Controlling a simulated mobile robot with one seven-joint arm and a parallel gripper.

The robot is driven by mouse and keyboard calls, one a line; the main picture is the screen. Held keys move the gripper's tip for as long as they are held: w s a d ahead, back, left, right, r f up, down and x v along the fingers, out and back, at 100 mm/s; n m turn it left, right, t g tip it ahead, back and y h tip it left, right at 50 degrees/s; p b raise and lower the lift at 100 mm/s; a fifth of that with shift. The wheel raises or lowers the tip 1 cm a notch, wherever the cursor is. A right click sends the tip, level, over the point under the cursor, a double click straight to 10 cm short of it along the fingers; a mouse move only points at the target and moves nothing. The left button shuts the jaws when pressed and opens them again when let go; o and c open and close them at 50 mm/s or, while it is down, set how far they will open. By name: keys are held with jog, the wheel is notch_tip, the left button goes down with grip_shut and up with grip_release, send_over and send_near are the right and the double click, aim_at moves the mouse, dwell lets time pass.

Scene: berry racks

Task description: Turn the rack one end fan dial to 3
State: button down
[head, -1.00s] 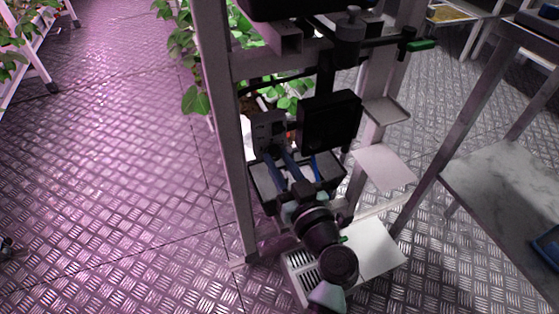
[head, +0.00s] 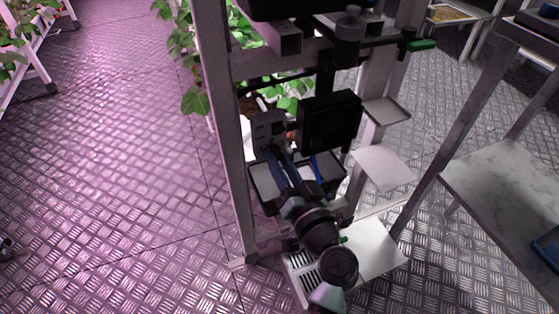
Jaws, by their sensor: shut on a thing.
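The fan control is a small grey box (head: 268,128) on the end frame of the rack (head: 237,130). My gripper (head: 277,156) reaches up to the lower front of this box with its two blue fingers. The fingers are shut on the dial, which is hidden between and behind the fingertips. The dial's marks and its pointer cannot be read from here.
A black box (head: 329,121) is right beside the fan control. A bin with a pale inside (head: 264,181) sits below, behind my fingers. Leafy plants (head: 196,98) fill the rack behind.

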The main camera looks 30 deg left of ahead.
jog(key=m+p, duration=0.1)
jog(key=m, duration=0.3)
jog(key=shift+m, duration=0.4)
jog(key=m+p, duration=0.1)
jog(key=m, duration=0.3)
jog(key=shift+m+p, duration=0.3)
jog(key=shift+p, duration=0.1)
jog(key=shift+f+m+p, duration=0.1)
jog(key=shift+m+p, duration=2.15)
jog(key=shift+m, duration=2.35)
jog(key=c, duration=0.7)
grip_release()
jog(key=shift+o, duration=0.2)
jog(key=p+v, duration=0.2)
jog(key=v, duration=1.1)
jog(key=shift+p, duration=0.35)
